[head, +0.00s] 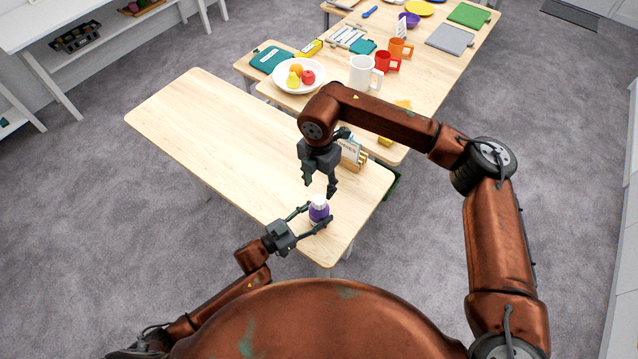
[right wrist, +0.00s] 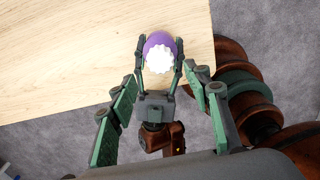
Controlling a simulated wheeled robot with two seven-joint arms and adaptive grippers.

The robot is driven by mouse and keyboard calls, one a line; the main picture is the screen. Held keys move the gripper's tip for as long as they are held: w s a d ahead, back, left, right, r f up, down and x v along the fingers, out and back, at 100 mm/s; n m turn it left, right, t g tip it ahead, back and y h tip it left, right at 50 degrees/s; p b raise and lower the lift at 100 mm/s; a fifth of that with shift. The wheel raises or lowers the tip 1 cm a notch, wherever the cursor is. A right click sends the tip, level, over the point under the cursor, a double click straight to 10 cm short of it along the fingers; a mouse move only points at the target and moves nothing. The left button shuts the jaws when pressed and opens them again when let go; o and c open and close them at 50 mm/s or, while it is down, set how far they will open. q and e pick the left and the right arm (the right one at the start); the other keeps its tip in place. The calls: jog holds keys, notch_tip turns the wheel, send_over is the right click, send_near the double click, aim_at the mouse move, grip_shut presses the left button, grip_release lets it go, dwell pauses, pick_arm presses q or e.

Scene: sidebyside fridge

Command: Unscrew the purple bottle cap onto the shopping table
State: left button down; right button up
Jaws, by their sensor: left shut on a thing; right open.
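The purple bottle (head: 318,212) stands upright near the front edge of the wooden table (head: 215,128). Its white ridged cap (head: 318,198) is on top, and the cap also shows from above in the right wrist view (right wrist: 160,58). My left gripper (head: 316,218) is shut around the bottle's body from the front left. My right gripper (head: 328,190) is open and points down above the cap, apart from it.
A wooden holder with cards (head: 352,155) stands on the table's right side, behind my right gripper. The table's left half is clear. A farther table holds a fruit plate (head: 299,76), a white pitcher (head: 361,72) and mugs (head: 387,62).

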aim_at(319, 199)
pick_arm(q)
jog(key=shift+f, duration=0.15)
pick_arm(e)
jog(key=shift+f, duration=4)
